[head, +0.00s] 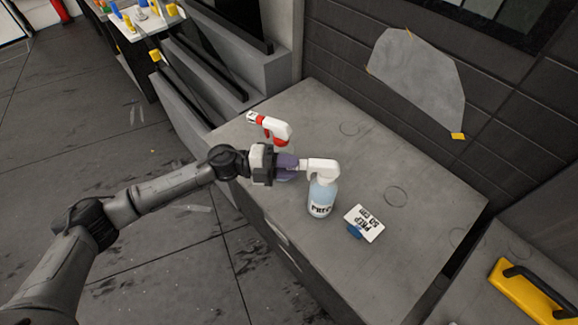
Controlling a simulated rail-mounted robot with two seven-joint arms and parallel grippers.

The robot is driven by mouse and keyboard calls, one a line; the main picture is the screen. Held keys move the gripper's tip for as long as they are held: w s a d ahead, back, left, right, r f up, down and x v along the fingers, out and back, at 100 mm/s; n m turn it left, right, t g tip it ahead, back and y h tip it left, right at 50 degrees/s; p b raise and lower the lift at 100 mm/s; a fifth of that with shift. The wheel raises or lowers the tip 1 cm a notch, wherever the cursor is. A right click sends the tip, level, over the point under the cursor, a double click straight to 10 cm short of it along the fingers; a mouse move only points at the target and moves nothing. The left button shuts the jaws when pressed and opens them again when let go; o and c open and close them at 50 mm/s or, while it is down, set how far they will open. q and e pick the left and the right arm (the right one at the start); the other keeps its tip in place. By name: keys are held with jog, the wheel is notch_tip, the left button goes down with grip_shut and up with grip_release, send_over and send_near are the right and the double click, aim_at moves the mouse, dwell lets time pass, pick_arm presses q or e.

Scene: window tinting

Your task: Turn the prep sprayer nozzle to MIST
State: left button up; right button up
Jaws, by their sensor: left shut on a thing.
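The prep sprayer (321,195) is a pale blue bottle with a white spray head and a "PREP" label. It stands upright on the grey bench top (420,215) in the head view. My left gripper (302,166) comes in from the left and is shut on the nozzle at the front of its white head. The nozzle is mostly hidden by the fingers, so its setting cannot be read. My right gripper does not show.
A yellow tool (528,292) lies at lower right.

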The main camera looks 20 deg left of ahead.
pick_arm(q)
jog(key=shift+f+m+b, duration=0.2)
jog(key=shift+m+b, duration=0.3)
jog(key=shift+m, duration=0.7)
jog(key=o, duration=0.9)
jog(key=shift+o, duration=0.2)
jog(key=b+v, duration=0.1)
jog(key=v, duration=1.2)
jog(key=shift+s+a, duration=0.15)
jog(key=shift+a, duration=0.2)
jog(key=shift+r, duration=0.1)
